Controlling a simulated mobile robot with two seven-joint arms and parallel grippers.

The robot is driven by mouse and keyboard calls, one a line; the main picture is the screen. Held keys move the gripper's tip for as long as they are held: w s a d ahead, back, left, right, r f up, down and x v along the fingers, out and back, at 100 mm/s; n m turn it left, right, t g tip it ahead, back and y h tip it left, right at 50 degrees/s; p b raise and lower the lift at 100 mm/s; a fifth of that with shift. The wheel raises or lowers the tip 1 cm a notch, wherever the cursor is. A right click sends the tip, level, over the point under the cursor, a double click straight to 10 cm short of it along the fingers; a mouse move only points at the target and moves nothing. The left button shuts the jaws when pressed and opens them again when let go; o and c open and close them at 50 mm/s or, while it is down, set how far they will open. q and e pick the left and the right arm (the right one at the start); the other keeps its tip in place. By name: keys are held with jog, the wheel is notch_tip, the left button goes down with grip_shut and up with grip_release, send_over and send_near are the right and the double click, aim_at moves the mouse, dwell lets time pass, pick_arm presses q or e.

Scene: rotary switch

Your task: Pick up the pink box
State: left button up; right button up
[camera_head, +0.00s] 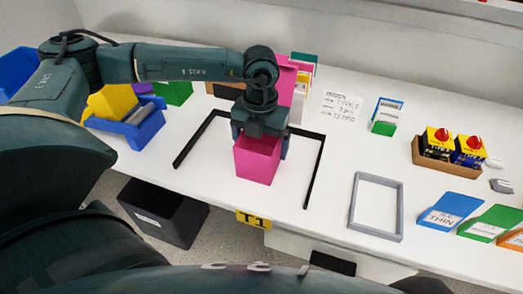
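The pink box (257,162) stands upright inside the black floor outline on the white table, near the front edge. My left gripper (260,145) reaches down over it from above, with one finger at each side of the box's upper part. The fingers are spread about as wide as the box; I cannot tell whether they press on it. I also cannot tell whether the box's base touches the table. My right gripper is not in view.
A black outline frame (315,172) surrounds the box area. Behind the gripper stands another pink item (286,88). Blue bins (140,128) are at left, a grey frame (398,220) at right, and a wooden tray (430,163) with red-knobbed switches farther right.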

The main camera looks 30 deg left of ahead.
pick_arm(q)
jog(key=c, duration=0.8)
jog(key=shift+r, duration=0.15)
